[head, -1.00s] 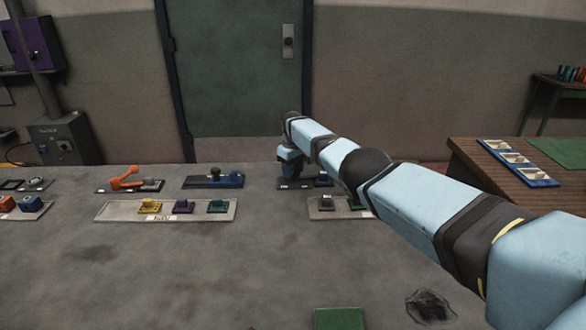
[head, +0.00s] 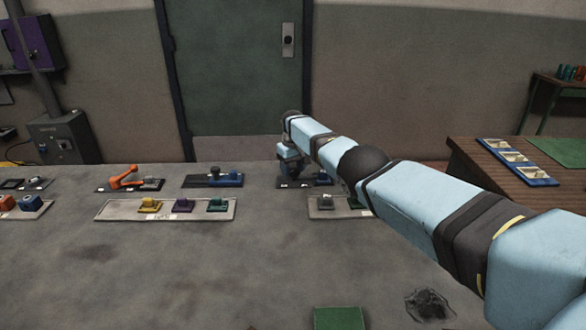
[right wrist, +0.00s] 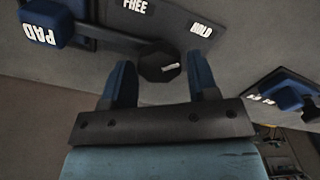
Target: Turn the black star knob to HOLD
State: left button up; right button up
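The black star knob (right wrist: 160,67) shows in the right wrist view, with a short white mark on its face that points to the right side of the picture. The white word HOLD (right wrist: 201,29) is on the dark plate up and right of it, and FREE (right wrist: 135,5) is up and left. My right gripper (right wrist: 161,72) is open, one blue finger on each side of the knob, with a gap showing on both sides. In the head view my right gripper (head: 291,165) is over the dark plate at the back, and the knob cannot be made out. My left gripper is not in view.
A blue PAD block (right wrist: 41,24) stands near the knob. In the head view, a pale tray (head: 110,211) with yellow, purple and green blocks and a plate with an orange lever (head: 125,179) lie left. The table's front is mostly clear.

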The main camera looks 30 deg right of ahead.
jog(key=shift+o, duration=1)
jog(key=shift+r, duration=0.3)
notch_tip(320, 180, up, 3)
jog(key=shift+p, duration=1.25)
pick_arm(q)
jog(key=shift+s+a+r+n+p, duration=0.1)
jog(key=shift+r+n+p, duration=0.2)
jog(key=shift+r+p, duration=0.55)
pick_arm(e)
notch_tip(320, 180, up, 10)
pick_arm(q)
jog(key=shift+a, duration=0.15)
pick_arm(e)
jog(key=shift+r, duration=0.15)
